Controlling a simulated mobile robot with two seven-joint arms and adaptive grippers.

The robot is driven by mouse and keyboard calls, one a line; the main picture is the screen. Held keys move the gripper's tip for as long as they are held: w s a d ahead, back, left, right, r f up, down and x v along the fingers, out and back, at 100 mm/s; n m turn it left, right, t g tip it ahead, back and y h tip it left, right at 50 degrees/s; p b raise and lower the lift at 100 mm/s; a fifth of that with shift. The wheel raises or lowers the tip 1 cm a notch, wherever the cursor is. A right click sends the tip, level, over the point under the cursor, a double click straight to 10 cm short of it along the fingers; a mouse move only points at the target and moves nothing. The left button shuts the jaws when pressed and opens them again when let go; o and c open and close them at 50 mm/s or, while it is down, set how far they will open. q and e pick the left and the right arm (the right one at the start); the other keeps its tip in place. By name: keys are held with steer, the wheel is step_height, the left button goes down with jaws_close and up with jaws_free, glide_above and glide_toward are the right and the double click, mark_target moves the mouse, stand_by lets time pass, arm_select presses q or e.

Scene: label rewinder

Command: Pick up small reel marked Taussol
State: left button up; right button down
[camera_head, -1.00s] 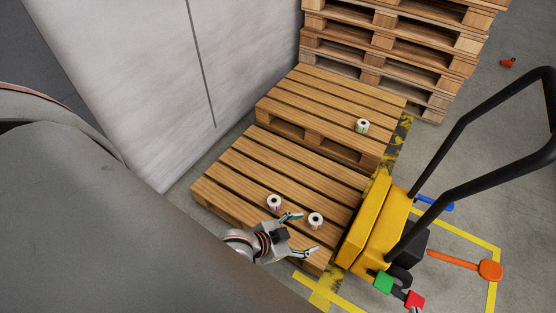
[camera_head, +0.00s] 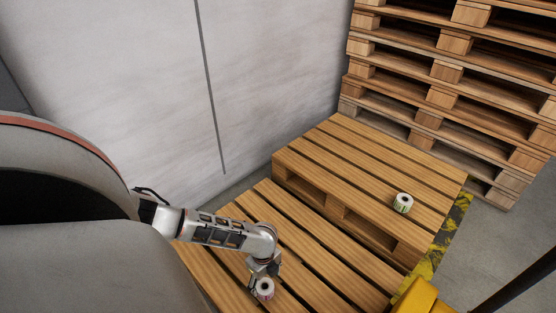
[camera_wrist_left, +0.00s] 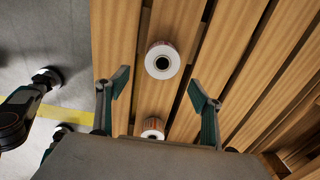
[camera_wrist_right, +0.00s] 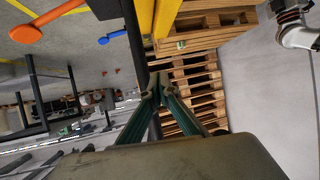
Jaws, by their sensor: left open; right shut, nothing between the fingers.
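Three small white label reels show; I cannot read the name on any of them. One reel (camera_head: 264,289) is on the lower pallet (camera_head: 320,254), right below my left gripper (camera_head: 263,270). Another reel (camera_head: 403,203) with a green-marked side stands on the raised pallet. In the left wrist view, one reel (camera_wrist_left: 162,60) lies ahead between the lines of the open fingers (camera_wrist_left: 158,88). A second reel (camera_wrist_left: 153,128) is nearer the palm, partly hidden by the gripper body. My right gripper (camera_wrist_right: 157,87) is shut and empty, away from the reels.
The raised pallet (camera_head: 335,150) stands behind the lower one, with a tall pallet stack (camera_head: 455,110) at the back right. A pale wall (camera_head: 270,70) rises at the left. A yellow pallet truck (camera_head: 420,300) shows at the bottom right.

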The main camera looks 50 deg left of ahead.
mark_target(265, 286)
arm_select(q)
steer(key=f, duration=0.1)
steer(key=f+b, duration=0.1)
steer(key=shift+s+a+f, duration=0.2)
steer(key=shift+f, duration=0.2)
steer(key=f+b, duration=0.1)
steer(key=f, duration=0.2)
steer(key=f+b, duration=0.1)
steer(key=shift+s+a+f+b, duration=0.15)
steer(key=shift+a+f+b, duration=0.05)
steer(key=shift+a+b, duration=0.15)
steer(key=shift+f, duration=0.25)
steer(key=shift+w, duration=0.3)
steer(key=shift+w+r, duration=0.1)
steer(key=shift+w, duration=0.05)
steer(key=c, duration=1.3)
arm_select(e)
steer(key=a+m, duration=0.2)
steer(key=a, duration=0.1)
steer(key=s+a+m+y, duration=0.1)
steer(key=shift+s+a+f+m+t, duration=0.1)
steer(key=shift+a+f+m+t, duration=0.05)
steer(key=shift+a+m+t, duration=0.2)
